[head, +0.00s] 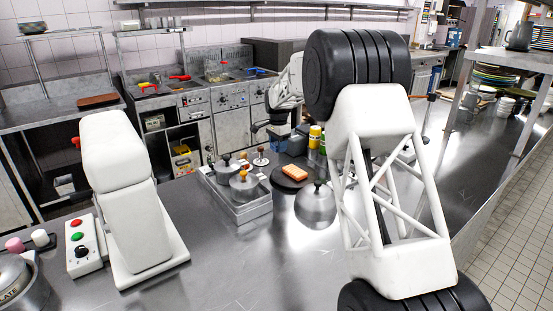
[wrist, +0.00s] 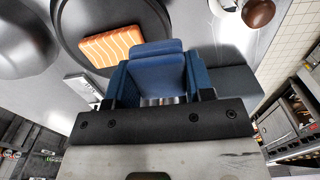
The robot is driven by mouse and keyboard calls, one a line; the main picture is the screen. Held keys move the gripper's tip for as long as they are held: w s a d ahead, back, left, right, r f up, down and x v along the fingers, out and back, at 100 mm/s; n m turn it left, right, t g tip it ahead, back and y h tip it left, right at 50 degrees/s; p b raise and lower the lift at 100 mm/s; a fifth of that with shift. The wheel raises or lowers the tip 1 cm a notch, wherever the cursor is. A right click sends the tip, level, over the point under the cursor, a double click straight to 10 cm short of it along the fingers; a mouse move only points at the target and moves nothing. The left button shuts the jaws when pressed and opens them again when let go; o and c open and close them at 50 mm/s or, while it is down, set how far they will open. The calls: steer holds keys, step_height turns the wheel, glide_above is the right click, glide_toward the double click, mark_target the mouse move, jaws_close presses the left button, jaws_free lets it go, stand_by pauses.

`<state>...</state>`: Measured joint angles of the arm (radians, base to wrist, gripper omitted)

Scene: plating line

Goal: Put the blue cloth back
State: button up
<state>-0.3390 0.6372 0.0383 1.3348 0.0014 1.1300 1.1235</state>
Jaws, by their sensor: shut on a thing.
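My gripper (wrist: 158,92) is shut on the folded blue cloth (wrist: 157,68), which sits between its two fingers in the wrist view. In the head view my gripper (head: 279,138) is beyond the dark round plate, partly hidden by my own arm, with blue showing at its end. Whether the cloth touches the counter I cannot tell.
An orange striped slab (head: 294,172) lies on the dark round plate (wrist: 130,13) close to the gripper. A metal dome (head: 315,205) stands in front of the plate. A metal tray (head: 247,213) with lidded pots is to its left. Yellow-capped bottles (head: 314,135) stand to the right.

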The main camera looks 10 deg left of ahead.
glide_above(276, 157)
steer(key=shift+w, duration=0.1)
stand_by(0.5)
steer(key=shift+f, duration=3.1)
steer(key=shift+f, duration=0.1)
steer(key=shift+f, duration=1.8)
steer(key=shift+f, duration=0.1)
steer(key=o, duration=0.9)
steer(key=shift+c, duration=0.2)
